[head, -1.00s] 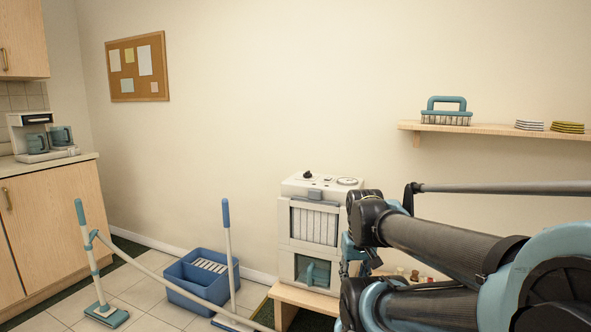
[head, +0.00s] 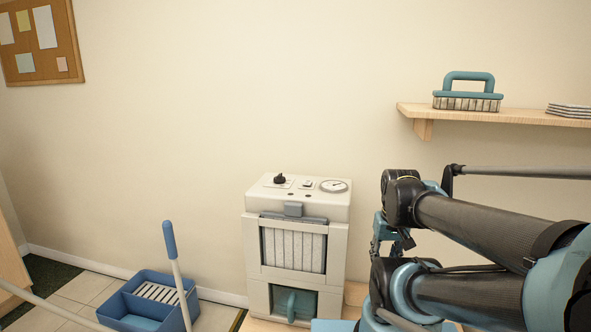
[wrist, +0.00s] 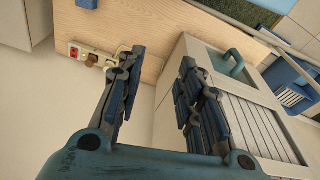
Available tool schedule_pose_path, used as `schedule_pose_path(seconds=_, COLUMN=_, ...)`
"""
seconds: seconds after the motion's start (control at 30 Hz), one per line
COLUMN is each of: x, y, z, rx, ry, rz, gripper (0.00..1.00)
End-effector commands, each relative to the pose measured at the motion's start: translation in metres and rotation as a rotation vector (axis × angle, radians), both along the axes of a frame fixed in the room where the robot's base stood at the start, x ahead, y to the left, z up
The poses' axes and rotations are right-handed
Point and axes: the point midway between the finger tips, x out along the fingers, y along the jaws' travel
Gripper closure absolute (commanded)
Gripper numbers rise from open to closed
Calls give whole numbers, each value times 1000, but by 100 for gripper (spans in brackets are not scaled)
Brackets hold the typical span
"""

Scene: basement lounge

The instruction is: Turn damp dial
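A white dehumidifier-like appliance (head: 245,235) stands on a low wooden bench. On its top sit a black knob (head: 280,178), a small switch (head: 308,184) and a round gauge (head: 333,185); I cannot read any markings on the knob. My gripper (wrist: 160,62) is open and empty in the wrist view, with its two fingers apart. The appliance's slatted front (wrist: 245,120) and blue handle (wrist: 232,62) lie beyond the right finger. The knob does not show there. In the head view my gripper is to the right of the appliance, apart from the knob and partly hidden by my arm.
A blue mop bucket (head: 150,300) stands on the floor at left, with a mop handle (head: 177,270) beside it. A wall shelf (head: 500,115) holds a brush (head: 468,92) and folded cloths (head: 570,110). A socket-like panel (wrist: 85,55) shows near my gripper. The space above the appliance is clear.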

Motion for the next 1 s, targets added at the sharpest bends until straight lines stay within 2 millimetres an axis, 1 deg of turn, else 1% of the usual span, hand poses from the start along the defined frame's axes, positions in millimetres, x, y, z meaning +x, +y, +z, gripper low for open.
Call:
schedule_pose_path(seconds=0.37, x=0, y=0, z=0, rx=0, ry=0, rz=0, gripper=67)
schedule_pose_path(seconds=0.4, x=0, y=0, z=0, rx=0, ry=0, rz=0, gripper=58)
schedule_pose_path(seconds=0.47, x=-6, y=0, z=6, rx=-1, ry=-9, rz=5, gripper=44)
schedule_pose_path(seconds=0.5, x=-6, y=1, z=9, rx=-1, ry=-10, rz=13, gripper=41)
schedule_pose_path(seconds=0.57, x=-1, y=3, z=17, rx=-3, ry=-7, rz=35, gripper=41)
schedule_pose_path(seconds=0.67, x=15, y=9, z=40, rx=-9, ry=1, rz=98, gripper=41)
schedule_pose_path(seconds=0.77, x=36, y=19, z=71, rx=-18, ry=15, rz=192, gripper=41)
schedule_pose_path(seconds=0.8, x=46, y=25, z=85, rx=-22, ry=20, rz=234, gripper=41)
schedule_pose_path(seconds=0.87, x=61, y=34, z=104, rx=-28, ry=27, rz=297, gripper=41)
schedule_pose_path(seconds=0.9, x=70, y=40, z=117, rx=-32, ry=32, rz=339, gripper=41)
schedule_pose_path(seconds=1.0, x=95, y=58, z=146, rx=-42, ry=46, rz=443, gripper=41)
